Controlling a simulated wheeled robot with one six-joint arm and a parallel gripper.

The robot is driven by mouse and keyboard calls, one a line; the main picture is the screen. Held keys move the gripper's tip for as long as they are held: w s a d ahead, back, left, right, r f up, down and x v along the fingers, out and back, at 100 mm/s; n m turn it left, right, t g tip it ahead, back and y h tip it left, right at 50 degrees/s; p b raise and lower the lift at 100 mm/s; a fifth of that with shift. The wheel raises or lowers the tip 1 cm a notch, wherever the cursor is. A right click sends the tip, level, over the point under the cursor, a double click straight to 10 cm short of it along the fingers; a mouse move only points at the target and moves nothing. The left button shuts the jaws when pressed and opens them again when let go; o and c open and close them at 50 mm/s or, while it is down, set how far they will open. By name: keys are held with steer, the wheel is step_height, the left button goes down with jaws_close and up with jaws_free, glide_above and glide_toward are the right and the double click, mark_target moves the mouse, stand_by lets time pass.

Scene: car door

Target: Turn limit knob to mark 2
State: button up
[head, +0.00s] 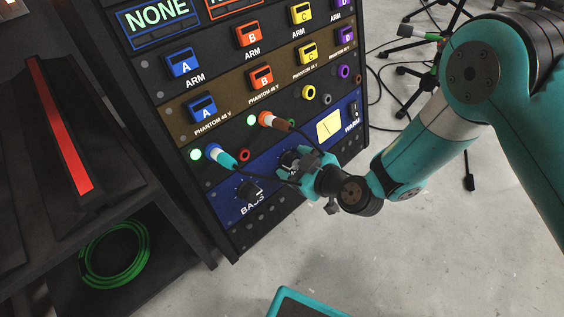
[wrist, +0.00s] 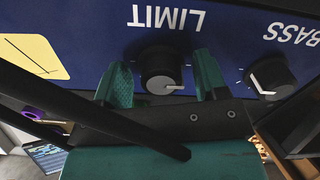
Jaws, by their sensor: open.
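The limit knob (wrist: 160,68) is a dark round knob on the blue panel, under an upside-down LIMIT label (wrist: 167,17) in the wrist view. Its white pointer line points to the right in that view. My gripper (wrist: 162,84) is open, with one teal finger on each side of the knob and a visible gap at the right finger. I cannot tell whether the left finger touches it. In the head view the knob (head: 289,158) is partly hidden by my gripper (head: 303,166). No numbered marks are legible around the knob.
The BASS knob (wrist: 270,75) sits close by on the same panel. Two plugs, blue (head: 218,156) and orange (head: 273,121), stick out above the blue strip. A yellow meter (head: 329,125) is to the right. A dark shelf holds a coiled green cable (head: 87,266).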

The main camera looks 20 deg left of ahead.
steer(key=c, duration=0.9)
steer(key=shift+c, duration=0.2)
steer(key=shift+r+m+p, duration=0.1)
steer(key=shift+m+p, duration=0.2)
steer(key=shift+m, duration=0.1)
steer(key=m+p, duration=0.2)
steer(key=m, duration=0.1)
steer(key=shift+r+m+p, duration=0.1)
steer(key=shift+m+p, duration=0.2)
steer(key=m+p, duration=0.2)
steer(key=m, duration=0.2)
steer(key=shift+s+a+p, duration=0.1)
steer(key=shift+p, duration=0.3)
steer(key=m+p, duration=0.2)
steer(key=m, duration=0.2)
steer(key=shift+m+g+p, duration=0.3)
steer(key=shift+m, duration=0.1)
steer(key=m+p, duration=0.1)
steer(key=m, duration=0.3)
steer(key=shift+y, duration=0.3)
steer(key=shift+p, duration=0.3)
